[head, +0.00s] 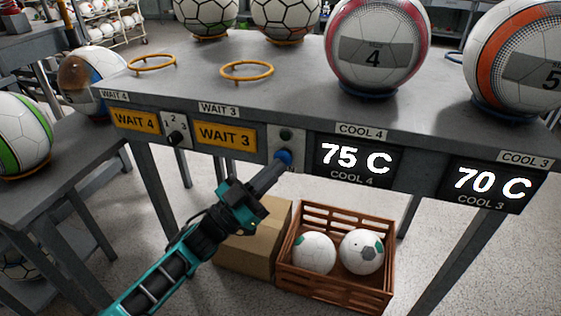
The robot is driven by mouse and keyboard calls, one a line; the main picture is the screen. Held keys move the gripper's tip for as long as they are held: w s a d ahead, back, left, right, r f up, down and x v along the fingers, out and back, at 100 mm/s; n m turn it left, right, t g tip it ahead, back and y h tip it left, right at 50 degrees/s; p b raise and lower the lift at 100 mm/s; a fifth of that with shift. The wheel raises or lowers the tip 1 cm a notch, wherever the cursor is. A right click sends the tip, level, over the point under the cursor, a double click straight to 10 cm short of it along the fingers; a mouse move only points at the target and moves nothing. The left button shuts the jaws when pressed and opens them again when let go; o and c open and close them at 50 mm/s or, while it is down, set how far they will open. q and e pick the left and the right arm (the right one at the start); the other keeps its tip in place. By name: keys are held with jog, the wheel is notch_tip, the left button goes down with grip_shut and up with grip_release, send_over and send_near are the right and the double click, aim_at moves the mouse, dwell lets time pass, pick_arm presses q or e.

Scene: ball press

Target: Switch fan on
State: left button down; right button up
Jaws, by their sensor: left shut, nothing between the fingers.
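A small grey control panel (287,133) sits on the table's front edge between the WAIT 3 sign and the COOL 4 display. It has a dark round spot at its top and a blue round control (284,156) below. Whether this is the fan switch, I cannot read. My left gripper (281,166) is shut and empty, its tips at the blue control and partly overlapping it. I cannot tell whether they touch it. No fan is clearly visible. My right gripper is not in view.
A dial with numbers (175,133) sits between the WAIT 4 (134,121) and WAIT 3 (225,136) signs. Displays read 75 C (353,160) and 70 C (492,184). Balls stand on the grey table (300,88). A cardboard box (245,255) and a crate (340,288) are below.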

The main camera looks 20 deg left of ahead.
pick_arm(q)
jog(key=shift+w, duration=0.1)
jog(key=shift+w, duration=0.35)
dwell(0.5)
jog(key=shift+s, duration=0.45)
jog(key=s+p, duration=0.3)
jog(key=s, duration=0.3)
jog(key=shift+a, duration=0.15)
